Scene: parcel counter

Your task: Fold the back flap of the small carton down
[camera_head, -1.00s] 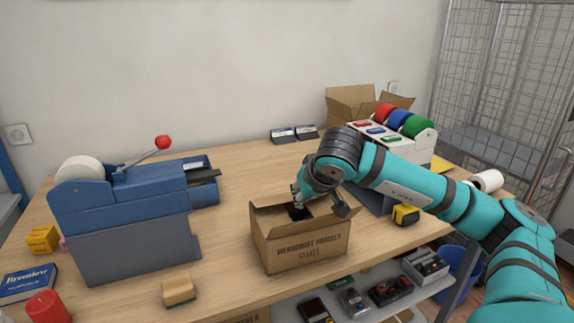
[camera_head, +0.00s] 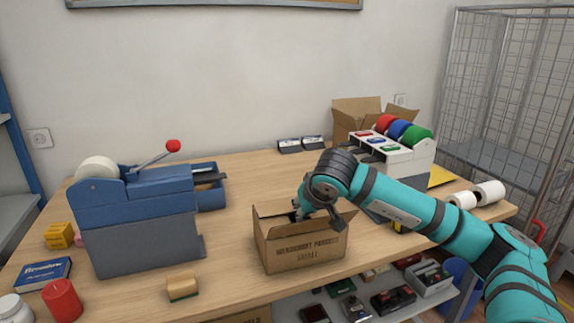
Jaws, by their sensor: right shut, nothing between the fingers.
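The small carton (camera_head: 300,246) stands on the wooden counter near its front edge, with printing on its front. Its top is at least partly open. A left flap (camera_head: 271,209) stands raised, and a right edge or flap shows beside my wrist. My right gripper (camera_head: 298,214) is shut and empty, pointing down at the carton's opening toward the back. My wrist hides most of the back flap, so I cannot tell its angle or whether the fingers touch it. My left gripper is not in view.
A blue tape dispenser (camera_head: 135,225) with a red-knobbed lever stands left. A sponge-like block (camera_head: 182,287) lies in front of it. A rack with coloured rolls (camera_head: 404,160) and a larger open carton (camera_head: 352,118) stand back right.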

